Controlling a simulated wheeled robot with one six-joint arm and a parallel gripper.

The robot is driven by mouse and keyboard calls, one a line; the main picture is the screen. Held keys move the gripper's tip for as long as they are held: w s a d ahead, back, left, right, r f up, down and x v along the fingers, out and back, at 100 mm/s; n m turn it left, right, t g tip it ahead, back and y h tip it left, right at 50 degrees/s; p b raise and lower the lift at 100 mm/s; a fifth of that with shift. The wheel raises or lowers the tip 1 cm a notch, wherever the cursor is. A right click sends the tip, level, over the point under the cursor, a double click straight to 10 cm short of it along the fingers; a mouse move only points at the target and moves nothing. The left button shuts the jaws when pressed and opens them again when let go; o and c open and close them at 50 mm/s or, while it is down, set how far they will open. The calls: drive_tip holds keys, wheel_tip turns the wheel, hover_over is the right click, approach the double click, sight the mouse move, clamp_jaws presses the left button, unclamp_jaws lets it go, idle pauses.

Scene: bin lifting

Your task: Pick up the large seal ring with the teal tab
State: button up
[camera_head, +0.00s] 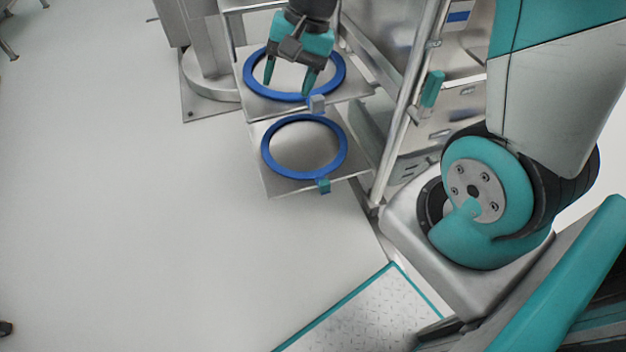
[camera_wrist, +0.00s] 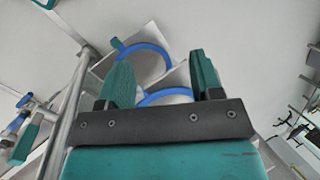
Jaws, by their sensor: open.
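A blue ring with a teal tab (camera_head: 265,157) lies flat on the lower, nearer metal plate in the head view; its teal tab (camera_head: 323,186) points toward the bottom of the picture. This ring also shows in the wrist view (camera_wrist: 153,48), beyond the fingertips. A second blue ring with a greyish tab (camera_head: 248,81) lies on the upper plate. My gripper (camera_head: 289,84) is open and empty, its fingers pointing down over this second ring. Part of the second ring shows between the fingers in the wrist view (camera_wrist: 165,92). Which ring is larger is hard to tell.
The metal rack's upright post (camera_head: 407,100) stands close right of the plates, with a teal handle (camera_head: 432,88) beyond it. A grey column (camera_head: 208,40) stands behind left. The floor (camera_head: 120,220) left of the plates is clear.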

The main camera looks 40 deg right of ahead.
drive_tip(key=w+d+f+m+b, duration=0.2)
drive_tip(key=d+f+m+b, duration=0.25)
drive_tip(key=f, duration=0.75)
drive_tip(key=w+d+f+m+b, duration=0.2)
drive_tip(key=d+f+m+b, duration=0.3)
drive_tip(key=f, duration=0.7)
drive_tip(key=m+b, duration=0.5)
drive_tip(key=b, duration=0.2)
approach(325, 182)
drive_tip(key=shift+t, duration=0.3)
drive_tip(key=b+x, duration=0.1)
drive_tip(key=x, duration=0.2)
drive_tip(key=b+x, duration=0.2)
drive_tip(key=x, duration=0.1)
drive_tip(key=shift+s+d+f, duration=0.1)
drive_tip(key=shift+s+f, duration=0.1)
drive_tip(key=shift+f, duration=0.25)
drive_tip(key=b+x, duration=0.3)
drive_tip(key=x, duration=0.2)
drive_tip(key=shift+a+f+b, duration=0.2)
drive_tip(key=shift+a+b, duration=0.05)
drive_tip(key=shift+b, duration=0.1)
drive_tip(key=shift+r, duration=0.15)
drive_tip(key=c, duration=1.1)
